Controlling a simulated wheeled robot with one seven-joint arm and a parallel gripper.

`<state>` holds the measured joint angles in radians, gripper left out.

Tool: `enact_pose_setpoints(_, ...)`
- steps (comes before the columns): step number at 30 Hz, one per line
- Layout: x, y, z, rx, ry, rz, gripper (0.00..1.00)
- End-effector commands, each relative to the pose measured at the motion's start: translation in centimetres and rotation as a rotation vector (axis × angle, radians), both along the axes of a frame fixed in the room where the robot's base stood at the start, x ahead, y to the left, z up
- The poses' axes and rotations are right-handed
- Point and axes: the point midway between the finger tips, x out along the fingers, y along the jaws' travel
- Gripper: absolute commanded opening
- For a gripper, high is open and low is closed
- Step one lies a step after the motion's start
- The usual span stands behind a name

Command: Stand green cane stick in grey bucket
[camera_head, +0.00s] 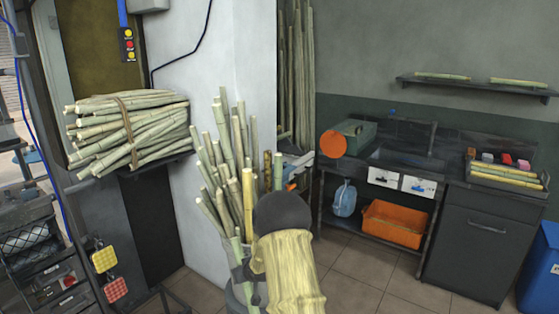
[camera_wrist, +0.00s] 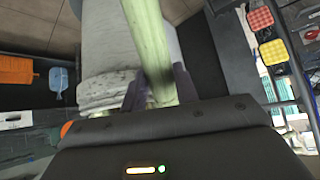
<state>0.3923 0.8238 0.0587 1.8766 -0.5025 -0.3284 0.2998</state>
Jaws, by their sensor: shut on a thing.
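My gripper (camera_wrist: 155,92) is shut on a green cane stick (camera_wrist: 147,35) in the wrist view. The stick runs from between the fingers to the top edge of that view. There it crosses in front of the outer side of a grey bucket (camera_wrist: 103,55); whether they touch I cannot tell. In the head view the grey bucket (camera_head: 236,296) is low in the middle, partly hidden by my arm. Several pale cane sticks (camera_head: 226,160) rise above it, leaning various ways. My gripper is mostly hidden behind my forearm there.
A tied cane bundle (camera_head: 130,130) lies on a dark stand at left, beside a white pillar (camera_head: 205,60). A bench with an orange crate (camera_head: 395,223) and a dark cabinet (camera_head: 470,240) stand at right. Tiled floor (camera_head: 370,290) is clear before them.

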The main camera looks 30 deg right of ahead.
Motion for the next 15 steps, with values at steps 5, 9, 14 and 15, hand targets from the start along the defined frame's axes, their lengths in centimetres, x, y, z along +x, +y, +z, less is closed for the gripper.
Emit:
enact_pose_setpoints(5,0.8,-3.7,6.5,-0.024,-0.153,-0.012,0.00)
enact_pose_setpoints(9,1.3,-6.5,10.8,-0.043,-0.269,-0.017,0.00)
enact_pose_setpoints(14,1.4,-9.6,15.8,-0.064,-0.395,-0.022,0.00)
enact_pose_setpoints(15,1.3,-10.3,17.1,-0.069,-0.424,-0.023,0.00)
